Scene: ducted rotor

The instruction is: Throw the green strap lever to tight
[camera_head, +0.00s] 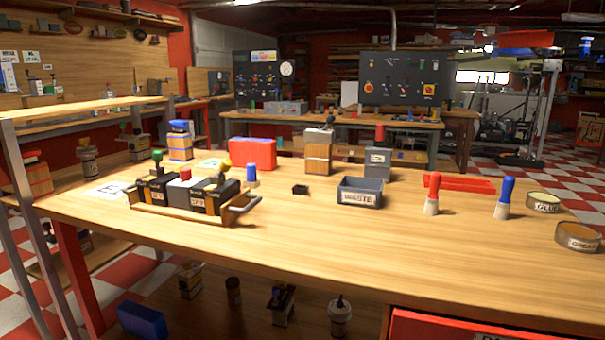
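A wooden carrier (190,217) with a handle stands on the left part of the workbench, with dark boxes strapped in it. A green-knobbed lever (157,156) stands up at the left box. I cannot tell from here whether the green lever is at loose or tight. Neither of my grippers shows in this view.
Behind the carrier are a red box (253,153), a blue-topped part (251,174) and a wooden block (318,155). A grey WASTE bin (360,192), red-handled brush (431,195), blue-handled brush (504,197) and two tins (578,237) stand to the right. The bench front (370,250) is clear.

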